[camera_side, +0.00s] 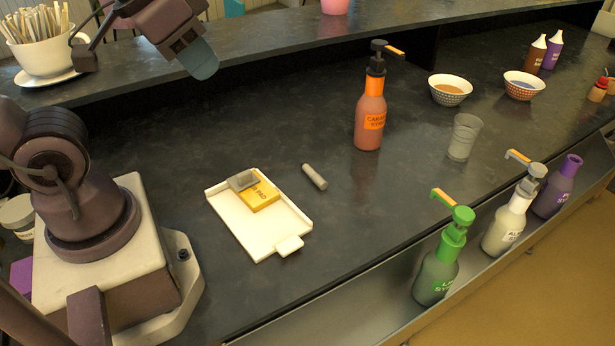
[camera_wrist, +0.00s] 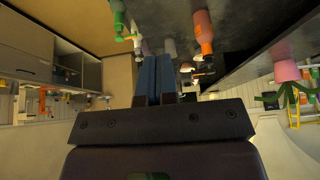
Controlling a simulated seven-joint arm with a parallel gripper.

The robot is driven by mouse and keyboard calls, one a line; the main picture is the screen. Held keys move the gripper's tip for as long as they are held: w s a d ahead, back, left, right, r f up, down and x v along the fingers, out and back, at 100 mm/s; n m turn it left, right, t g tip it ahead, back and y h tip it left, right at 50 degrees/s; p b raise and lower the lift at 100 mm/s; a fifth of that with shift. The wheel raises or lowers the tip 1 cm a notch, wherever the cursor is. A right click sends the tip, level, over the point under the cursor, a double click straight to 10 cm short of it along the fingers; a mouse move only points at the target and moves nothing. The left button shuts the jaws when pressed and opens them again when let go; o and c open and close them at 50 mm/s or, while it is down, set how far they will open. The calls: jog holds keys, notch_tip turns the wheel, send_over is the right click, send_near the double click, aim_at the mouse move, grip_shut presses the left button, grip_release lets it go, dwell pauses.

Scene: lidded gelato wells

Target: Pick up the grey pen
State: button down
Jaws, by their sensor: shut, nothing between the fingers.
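The grey pen (camera_side: 314,177), a short, thick grey cylinder, lies on the dark counter in the side view, just right of a white tray (camera_side: 262,240). I cannot make the pen out in the wrist view. My gripper (camera_side: 205,68) is high above the counter at the upper left of the side view, well apart from the pen. Its blue fingers also show in the wrist view (camera_wrist: 154,76), where they are together with nothing between them.
A yellow pad (camera_side: 262,197) and a grey block (camera_side: 241,180) lie in the tray. An orange-banded pump bottle (camera_side: 369,117) stands behind the pen. A clear glass (camera_side: 463,137), bowls and more bottles, including a green one (camera_side: 437,275), stand to the right. Counter around the pen is bare.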

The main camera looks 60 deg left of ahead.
dwell(0.4)
jog(key=c, duration=0.9)
grip_release()
jog(key=n+g, duration=0.6)
jog(key=n, duration=1.3)
send_over(312, 170)
jog(key=f, duration=2.9)
jog(key=shift+s+a+f, duration=0.1)
jog(key=shift+a, duration=0.25)
jog(key=shift+d+f, duration=0.15)
jog(key=shift+f, duration=1.25)
jog(key=shift+d+f, duration=0.15)
jog(key=shift+f, duration=1.2)
